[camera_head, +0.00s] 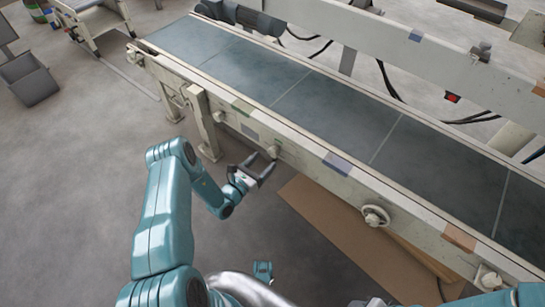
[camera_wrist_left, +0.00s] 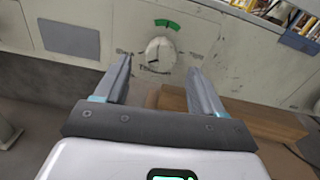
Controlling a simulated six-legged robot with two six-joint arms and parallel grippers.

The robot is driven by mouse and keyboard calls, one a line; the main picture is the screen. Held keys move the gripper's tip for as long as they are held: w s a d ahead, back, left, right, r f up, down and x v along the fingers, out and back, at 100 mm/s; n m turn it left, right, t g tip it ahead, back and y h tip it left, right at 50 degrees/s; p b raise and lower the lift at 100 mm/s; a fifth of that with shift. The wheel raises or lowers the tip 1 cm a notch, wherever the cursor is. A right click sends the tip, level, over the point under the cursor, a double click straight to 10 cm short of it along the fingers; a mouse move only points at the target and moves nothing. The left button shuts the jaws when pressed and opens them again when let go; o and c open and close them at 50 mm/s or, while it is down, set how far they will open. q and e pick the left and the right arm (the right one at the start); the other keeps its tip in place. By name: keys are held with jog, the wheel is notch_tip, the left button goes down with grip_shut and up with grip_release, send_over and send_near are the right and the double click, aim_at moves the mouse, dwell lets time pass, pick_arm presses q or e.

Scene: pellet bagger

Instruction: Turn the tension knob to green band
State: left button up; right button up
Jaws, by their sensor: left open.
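The tension knob (camera_wrist_left: 160,54) is a pale round knob on the conveyor's cream side panel. It also shows in the head view (camera_head: 273,151). A short green band (camera_wrist_left: 167,24) is on the panel above it, slightly right of centre. A dark mark shows at the knob's lower left, but I cannot tell surely where its pointer stands. Faint worn lettering flanks the knob. My left gripper (camera_head: 262,172) is open and empty, pointing at the panel. In the left wrist view its fingers (camera_wrist_left: 160,68) are on either side of the knob, apparently short of it. My right gripper is out of view.
The conveyor belt (camera_head: 330,105) runs diagonally above the panel. A brown board (camera_head: 335,222) lies below the conveyor. A grey bin (camera_head: 28,79) stands far left.

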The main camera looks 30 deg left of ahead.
aim_at(271, 154)
pick_arm(q)
jog(key=w, duration=0.3)
jog(key=w+b, duration=0.1)
jog(key=shift+w+d+f, duration=0.1)
jog(key=shift+w+d, duration=0.15)
jog(key=shift+w, duration=0.45)
jog(key=c, duration=1)
jog(key=shift+c, duration=0.2)
